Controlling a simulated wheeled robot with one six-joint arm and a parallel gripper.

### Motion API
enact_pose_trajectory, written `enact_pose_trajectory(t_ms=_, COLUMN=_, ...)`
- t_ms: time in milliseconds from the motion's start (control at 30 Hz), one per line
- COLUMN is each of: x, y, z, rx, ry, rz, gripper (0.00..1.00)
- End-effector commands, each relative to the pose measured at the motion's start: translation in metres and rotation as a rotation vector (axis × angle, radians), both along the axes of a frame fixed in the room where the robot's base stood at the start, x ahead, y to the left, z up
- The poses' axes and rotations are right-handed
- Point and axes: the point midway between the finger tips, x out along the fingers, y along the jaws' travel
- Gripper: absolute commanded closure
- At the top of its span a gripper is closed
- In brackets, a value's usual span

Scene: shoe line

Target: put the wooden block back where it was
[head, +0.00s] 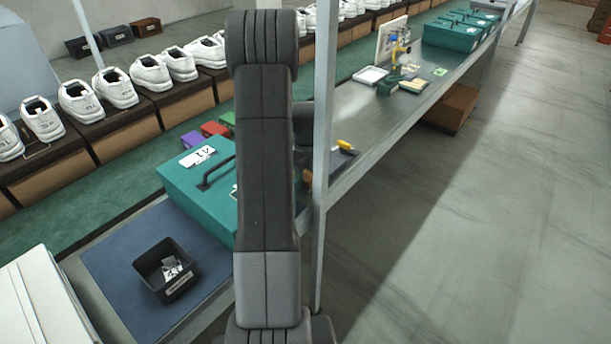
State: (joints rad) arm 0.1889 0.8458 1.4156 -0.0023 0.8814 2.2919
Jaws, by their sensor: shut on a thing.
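I cannot make out the wooden block in the head view. My gripper is not visible either; my dark arm stands upright through the middle of the picture and hides part of the bench behind it. What the gripper holds does not show.
A teal case (192,187) with a handle stands on the bench left of my arm. A black bin (149,283) with paper labels sits on a blue mat (112,257). A grey post (323,90) rises beside my arm. White shoes (80,101) line the back.

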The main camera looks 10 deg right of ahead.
Motion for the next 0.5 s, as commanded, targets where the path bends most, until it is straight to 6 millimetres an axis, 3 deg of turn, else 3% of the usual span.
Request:
enact_pose_trajectory(t_ms=200, x=0.0, y=0.0, z=-0.0039, rx=0.0, ry=0.0, rz=0.0, gripper=0.77)
enact_pose_trajectory(t_ms=233, x=0.0, y=0.0, z=-0.003, rx=0.0, ry=0.0, rz=0.0, gripper=0.55)
enact_pose_trajectory(t_ms=267, x=0.0, y=0.0, z=-0.0025, rx=0.0, ry=0.0, rz=0.0, gripper=0.49)
enact_pose_trajectory(t_ms=500, x=0.0, y=0.0, z=-0.0022, rx=0.0, ry=0.0, rz=0.0, gripper=0.49)
